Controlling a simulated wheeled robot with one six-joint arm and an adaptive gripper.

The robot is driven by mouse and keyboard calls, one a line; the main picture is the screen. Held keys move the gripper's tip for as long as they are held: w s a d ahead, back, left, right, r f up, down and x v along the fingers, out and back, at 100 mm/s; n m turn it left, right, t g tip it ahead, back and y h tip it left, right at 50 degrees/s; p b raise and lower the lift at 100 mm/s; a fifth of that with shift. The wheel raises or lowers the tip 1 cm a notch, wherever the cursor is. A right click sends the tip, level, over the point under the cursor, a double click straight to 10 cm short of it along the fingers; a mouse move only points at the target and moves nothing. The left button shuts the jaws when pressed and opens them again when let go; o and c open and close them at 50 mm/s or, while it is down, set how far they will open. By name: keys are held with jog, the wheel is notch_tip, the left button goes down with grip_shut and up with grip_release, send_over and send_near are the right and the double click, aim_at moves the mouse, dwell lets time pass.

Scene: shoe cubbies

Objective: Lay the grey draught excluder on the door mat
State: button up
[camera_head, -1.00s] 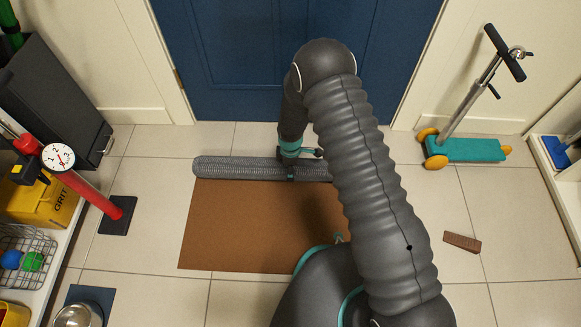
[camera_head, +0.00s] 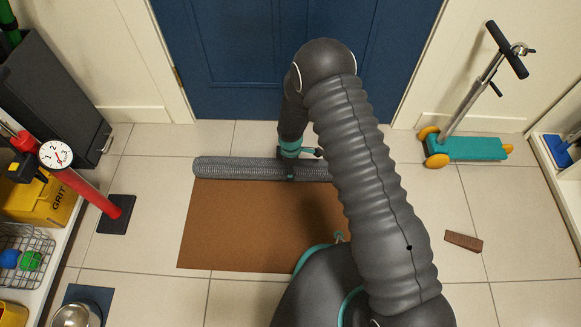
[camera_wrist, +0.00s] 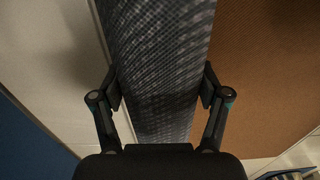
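The grey draught excluder (camera_head: 235,169) is a long, textured roll lying across the picture, along the far edge of the brown door mat (camera_head: 250,230). Its right end is hidden behind my arm. My gripper (camera_head: 291,172) is at the excluder from above. In the wrist view the excluder (camera_wrist: 160,60) runs between the two fingers of my gripper (camera_wrist: 160,92), which press against its sides. The mat (camera_wrist: 262,70) shows right beside it there, with pale tile on the other side. How high the excluder is above the floor is hard to tell.
A blue door (camera_head: 290,60) stands behind. A teal scooter (camera_head: 465,148) and a brown block (camera_head: 463,241) are at the right. A red pump (camera_head: 90,190), a wire basket (camera_head: 25,250) and a metal bowl (camera_head: 75,315) are at the left.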

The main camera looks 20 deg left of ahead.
jog(key=shift+o, duration=1.4)
notch_tip(320, 180, up, 12)
jog(key=shift+r, duration=0.1)
jog(key=shift+s+m, duration=0.15)
jog(key=shift+m, duration=0.45)
jog(key=shift+s+d+m, duration=0.25)
jog(key=shift+m, duration=0.15)
jog(key=s+d+r+m+t+p, duration=0.2)
jog(key=s+d+r+m, duration=0.4)
jog(key=d+r, duration=0.4)
jog(key=s+d+r+m+t+p, duration=0.1)
jog(key=s+d+r+m+p, duration=0.3)
jog(key=r, duration=1.9)
jog(key=s+d+r+m+t+p, duration=0.2)
jog(key=s+d+r+m, duration=0.6)
jog(key=d+r, duration=0.9)
jog(key=s+p, duration=0.2)
jog(key=s, duration=0.1)
jog(key=shift+r+m+t, duration=0.25)
jog(key=shift+m+t, duration=0.05)
jog(key=shift+m, duration=0.1)
